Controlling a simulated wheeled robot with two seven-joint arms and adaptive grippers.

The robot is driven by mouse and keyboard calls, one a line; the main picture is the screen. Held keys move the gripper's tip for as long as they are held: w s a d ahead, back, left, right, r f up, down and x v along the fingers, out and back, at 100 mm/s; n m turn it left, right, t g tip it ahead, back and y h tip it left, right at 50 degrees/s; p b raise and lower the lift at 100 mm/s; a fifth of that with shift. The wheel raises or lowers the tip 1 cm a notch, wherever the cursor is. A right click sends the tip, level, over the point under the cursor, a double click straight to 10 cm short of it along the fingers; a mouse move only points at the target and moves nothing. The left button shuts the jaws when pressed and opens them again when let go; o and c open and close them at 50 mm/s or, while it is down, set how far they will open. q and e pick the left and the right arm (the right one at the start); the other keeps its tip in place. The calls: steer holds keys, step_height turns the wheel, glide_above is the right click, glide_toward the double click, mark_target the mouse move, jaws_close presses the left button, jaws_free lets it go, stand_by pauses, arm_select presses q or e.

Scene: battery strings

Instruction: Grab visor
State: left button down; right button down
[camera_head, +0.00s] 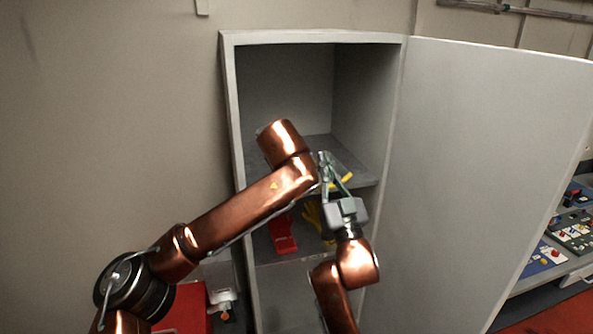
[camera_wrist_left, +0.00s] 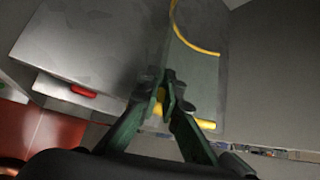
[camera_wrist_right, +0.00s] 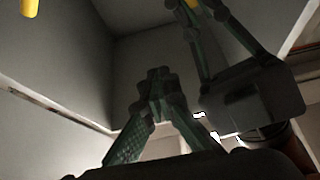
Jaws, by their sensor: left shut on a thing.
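The visor (camera_wrist_left: 200,90) shows in the left wrist view as a clear grey panel with yellow edging. My left gripper (camera_wrist_left: 166,92) is shut on its yellow edge. In the head view a yellow strip of the visor (camera_head: 347,178) shows at the middle shelf, and my left fingers cannot be made out clearly there. My right gripper (camera_head: 332,168) is at the cabinet front, close to the visor. In the right wrist view its fingertips (camera_wrist_right: 160,78) are together with nothing seen between them. The left gripper shows at the upper right there, beside a yellow piece.
The grey cabinet (camera_head: 230,90) stands open, its door (camera_head: 480,170) swung to the right. A red item (camera_head: 282,236) and a yellow item (camera_head: 314,218) are on the lower shelf. A control desk (camera_head: 570,230) is at the far right. The upper compartment looks empty.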

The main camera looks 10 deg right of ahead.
steer(key=shift+r, duration=0.55)
steer(key=v, duration=1.2)
